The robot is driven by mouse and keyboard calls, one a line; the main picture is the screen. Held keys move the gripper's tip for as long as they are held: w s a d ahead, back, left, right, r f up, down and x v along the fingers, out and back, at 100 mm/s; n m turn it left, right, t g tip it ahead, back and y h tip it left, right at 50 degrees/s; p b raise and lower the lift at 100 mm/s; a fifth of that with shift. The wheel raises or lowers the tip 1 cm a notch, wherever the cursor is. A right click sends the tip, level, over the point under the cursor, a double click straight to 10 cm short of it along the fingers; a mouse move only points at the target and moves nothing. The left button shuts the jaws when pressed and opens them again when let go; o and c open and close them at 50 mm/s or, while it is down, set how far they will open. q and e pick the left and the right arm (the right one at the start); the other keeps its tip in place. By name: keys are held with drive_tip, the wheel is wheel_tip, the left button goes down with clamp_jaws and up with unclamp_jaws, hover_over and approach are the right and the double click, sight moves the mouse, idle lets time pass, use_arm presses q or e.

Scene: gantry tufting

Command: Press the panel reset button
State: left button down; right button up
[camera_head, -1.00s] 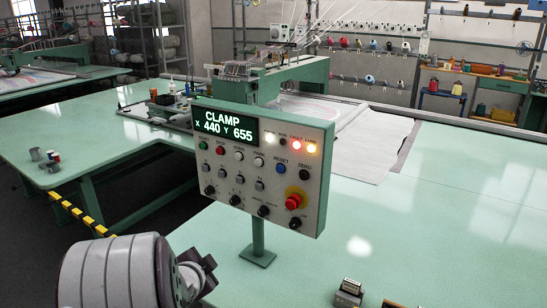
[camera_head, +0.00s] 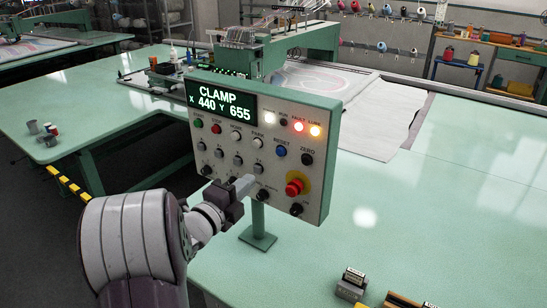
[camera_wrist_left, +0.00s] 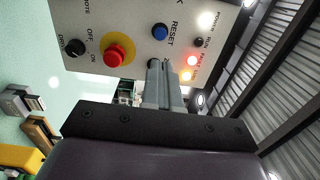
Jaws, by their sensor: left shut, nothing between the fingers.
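The control panel (camera_head: 225,150) stands on a green post, its screen (camera_head: 221,101) reading CLAMP, X 440 Y 655. The blue reset button (camera_head: 281,151) is right of centre, under the lit lamps, left of the black ZERO knob (camera_head: 307,159). In the left wrist view the reset button (camera_wrist_left: 160,31) shows beside its RESET label, beyond the fingertips. My left gripper (camera_head: 247,183) is shut and empty in front of the panel's lower part, below and left of the reset button. It also shows in the left wrist view (camera_wrist_left: 156,66). Contact with the panel cannot be told. My right gripper is out of view.
A red emergency stop (camera_head: 294,187) on a yellow disc sits below the reset button. Small boxes (camera_head: 352,284) lie on the green table at the front right. White fabric (camera_head: 375,120) lies behind the panel. The table right of the panel is largely clear.

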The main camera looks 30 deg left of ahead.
sight(280, 153)
use_arm(q)
drive_tip(key=w+p, duration=0.1)
drive_tip(key=w, duration=0.2)
drive_tip(key=w+p, duration=0.1)
drive_tip(key=w, duration=0.3)
drive_tip(key=w+p, duration=0.2)
drive_tip(key=w, duration=0.2)
drive_tip(key=shift+w+d+r, duration=0.1)
drive_tip(key=shift+d+r, duration=0.1)
drive_tip(key=shift+d, duration=0.1)
drive_tip(key=shift+w, duration=0.4)
drive_tip(key=shift+f, duration=0.1)
